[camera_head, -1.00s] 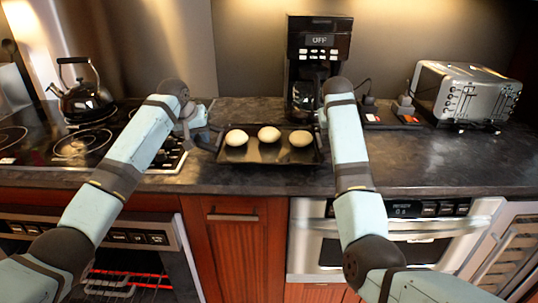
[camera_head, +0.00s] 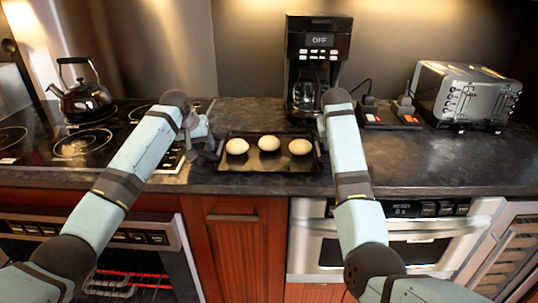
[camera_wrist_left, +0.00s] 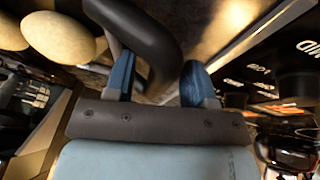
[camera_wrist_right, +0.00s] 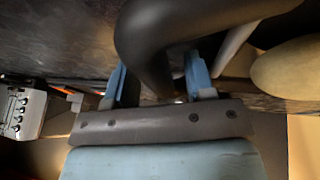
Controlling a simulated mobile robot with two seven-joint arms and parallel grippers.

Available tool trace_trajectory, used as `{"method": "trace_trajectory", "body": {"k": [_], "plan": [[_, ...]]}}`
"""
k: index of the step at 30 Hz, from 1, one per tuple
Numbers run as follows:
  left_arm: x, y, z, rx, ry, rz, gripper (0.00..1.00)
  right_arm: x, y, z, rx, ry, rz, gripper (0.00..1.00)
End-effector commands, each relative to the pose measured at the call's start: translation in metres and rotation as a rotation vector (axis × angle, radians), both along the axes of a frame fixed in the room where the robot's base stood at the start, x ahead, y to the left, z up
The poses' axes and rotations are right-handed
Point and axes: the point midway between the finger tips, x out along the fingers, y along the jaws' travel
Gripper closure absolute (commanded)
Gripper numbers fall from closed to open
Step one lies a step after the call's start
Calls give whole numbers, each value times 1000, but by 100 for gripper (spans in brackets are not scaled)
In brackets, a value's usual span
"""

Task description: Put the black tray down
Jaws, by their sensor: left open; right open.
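The black tray (camera_head: 268,166) rests level on the dark countertop, in front of the coffee maker, with three pale round buns (camera_head: 269,143) on it. My left gripper (camera_head: 205,140) is at the tray's left end. In the left wrist view its blue fingers (camera_wrist_left: 157,82) are open, with the tray's dark curved handle (camera_wrist_left: 150,35) between and beyond them. My right gripper is at the right end, mostly hidden by its arm in the head view. In the right wrist view its fingers (camera_wrist_right: 156,84) are open around the other handle (camera_wrist_right: 145,45).
A coffee maker (camera_head: 318,50) stands behind the tray. A kettle (camera_head: 83,100) sits on the stove at the left. A silver toaster (camera_head: 466,92) stands at the right. The counter (camera_head: 440,165) in front of the toaster is clear.

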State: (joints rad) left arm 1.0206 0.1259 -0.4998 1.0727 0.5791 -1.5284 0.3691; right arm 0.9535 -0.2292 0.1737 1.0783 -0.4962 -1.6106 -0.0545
Motion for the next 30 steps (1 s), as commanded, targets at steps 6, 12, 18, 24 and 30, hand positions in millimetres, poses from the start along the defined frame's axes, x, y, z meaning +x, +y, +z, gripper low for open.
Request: {"method": "trace_trajectory", "body": {"k": [6, 12, 18, 24, 30], "plan": [[-2, 2, 6, 0, -1, 0, 50, 0, 0, 0, 0, 0, 0, 50], [-14, 8, 37, -1, -3, 0, 50, 0, 0, 0, 0, 0, 0, 50], [-30, 18, 76, 1, -3, 0, 50, 0, 0, 0, 0, 0, 0, 50], [-41, 23, 101, 0, -1, 0, 50, 0, 0, 0, 0, 0, 0, 50], [-44, 25, 109, 0, 1, 0, 50, -2, 2, 8, 0, -3, 1, 50]]}}
